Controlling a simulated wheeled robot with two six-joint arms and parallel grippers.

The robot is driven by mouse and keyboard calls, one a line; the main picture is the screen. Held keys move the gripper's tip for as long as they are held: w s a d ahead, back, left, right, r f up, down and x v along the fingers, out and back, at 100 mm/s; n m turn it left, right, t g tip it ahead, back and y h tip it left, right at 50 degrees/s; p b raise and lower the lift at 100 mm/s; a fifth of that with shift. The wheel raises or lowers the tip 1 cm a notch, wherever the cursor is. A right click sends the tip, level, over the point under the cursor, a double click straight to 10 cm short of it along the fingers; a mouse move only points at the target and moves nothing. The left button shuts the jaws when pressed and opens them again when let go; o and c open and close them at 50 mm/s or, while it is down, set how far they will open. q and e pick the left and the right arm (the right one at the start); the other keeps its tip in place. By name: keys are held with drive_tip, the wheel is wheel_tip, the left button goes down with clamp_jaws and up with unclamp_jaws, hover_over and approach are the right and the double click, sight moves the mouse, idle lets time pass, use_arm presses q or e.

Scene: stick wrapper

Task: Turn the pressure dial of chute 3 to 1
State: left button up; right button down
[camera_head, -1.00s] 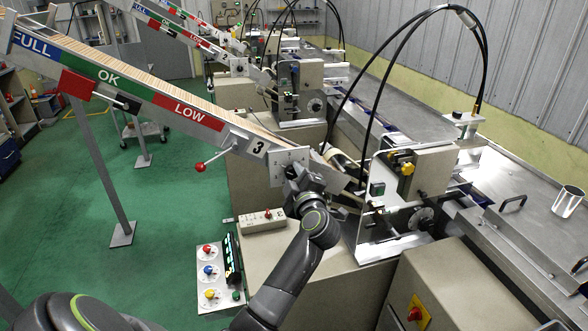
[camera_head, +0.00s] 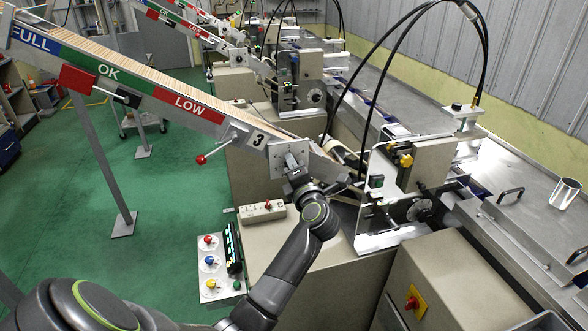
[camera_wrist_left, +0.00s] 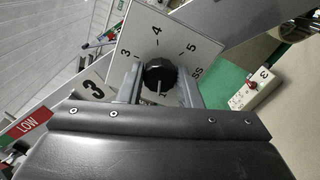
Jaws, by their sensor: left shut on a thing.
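The chute 3 sign (camera_head: 258,140) is at the lower end of the slanted chute (camera_head: 150,85). Beside it is a square metal dial plate (camera_head: 278,150). In the left wrist view the plate (camera_wrist_left: 180,35) shows the numbers 3, 4 and 5. The black round pressure dial (camera_wrist_left: 160,72) sits between the fingers of my left gripper (camera_wrist_left: 160,84), which is shut on it. A pale mark on the knob points down in that view; the number there is hard to read. In the head view my left gripper (camera_head: 292,165) reaches the plate and hides the dial.
A red-knobbed lever (camera_head: 202,159) sticks out left of the plate. Below are a small switch box (camera_head: 262,211) and a panel with coloured knobs (camera_head: 210,268). The machine frame (camera_head: 390,200) with black cables stands close on the right. Green floor is open at left.

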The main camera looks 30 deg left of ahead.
use_arm(q)
drive_tip(key=shift+n, duration=0.9)
drive_tip(key=o, duration=0.9)
drive_tip(key=shift+o, duration=0.2)
